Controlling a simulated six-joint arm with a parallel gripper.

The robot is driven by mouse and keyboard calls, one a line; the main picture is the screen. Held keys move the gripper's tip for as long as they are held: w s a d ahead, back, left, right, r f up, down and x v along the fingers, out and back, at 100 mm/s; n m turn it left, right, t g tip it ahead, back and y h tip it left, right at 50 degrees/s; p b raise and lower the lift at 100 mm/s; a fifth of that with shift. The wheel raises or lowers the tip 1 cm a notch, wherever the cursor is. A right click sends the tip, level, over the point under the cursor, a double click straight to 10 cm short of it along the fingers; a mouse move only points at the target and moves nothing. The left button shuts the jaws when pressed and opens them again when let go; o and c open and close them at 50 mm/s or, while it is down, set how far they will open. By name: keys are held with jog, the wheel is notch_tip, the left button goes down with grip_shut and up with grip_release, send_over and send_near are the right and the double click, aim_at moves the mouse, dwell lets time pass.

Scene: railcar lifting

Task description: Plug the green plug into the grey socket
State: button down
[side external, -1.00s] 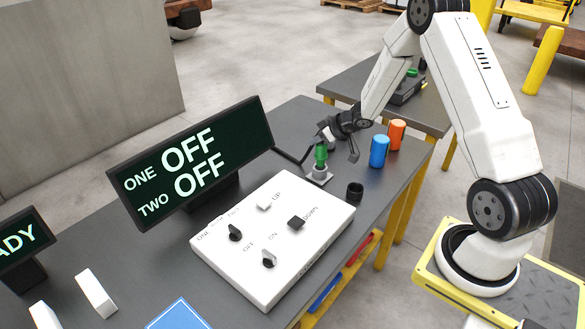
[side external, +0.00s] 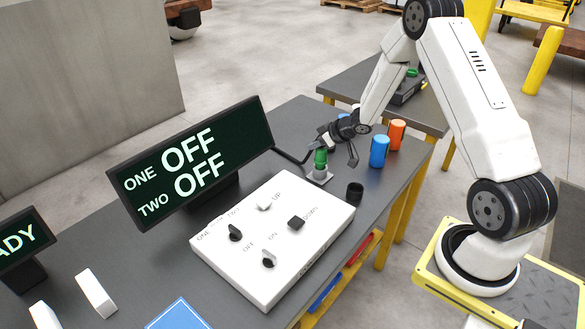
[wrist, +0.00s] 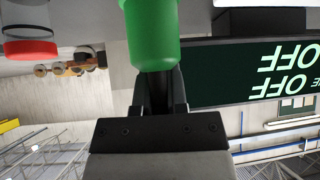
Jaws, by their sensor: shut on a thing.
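The green plug (side external: 320,158) stands upright at the grey socket (side external: 319,176) on the dark table. Its lower end is at the socket's top; how deep it sits I cannot tell. My gripper (side external: 328,141) is at the plug's upper part from behind and to the right, shut on it. In the wrist view the green plug (wrist: 152,35) fills the top middle, in front of the dark fingers of my gripper (wrist: 157,88). The socket does not show clearly there.
A blue cylinder (side external: 379,151) and an orange one (side external: 397,134) stand right of the socket. A black cup (side external: 355,192) is in front. A white switch panel (side external: 270,245) lies nearer, and a display (side external: 195,165) reading OFF stands left.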

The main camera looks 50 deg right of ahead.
jog(key=shift+f, duration=0.9)
jog(key=c, duration=0.6)
grip_release()
jog(key=shift+s+r, duration=0.1)
jog(key=shift+v, duration=3.7)
jog(key=s+a+r+m+g+h, duration=0.1)
jog(key=a+r, duration=0.2)
jog(key=a, duration=0.2)
jog(key=s+a+r+g+h, duration=0.1)
jog(key=a+r+h, duration=0.1)
jog(key=a, duration=0.3)
jog(key=s+a+g, duration=0.1)
jog(key=s+a, duration=0.3)
jog(key=s+a+r+g+y, duration=0.1)
jog(key=s+a+g, duration=0.1)
jog(key=s+a, duration=0.2)
jog(key=s+a+r+g, duration=0.1)
jog(key=s+a, duration=0.3)
jog(key=s, duration=0.1)
jog(key=shift+a+r+m+g+y, duration=0.15)
jog(key=shift+a+m+g+y, duration=0.15)
jog(key=shift+g, duration=0.1)
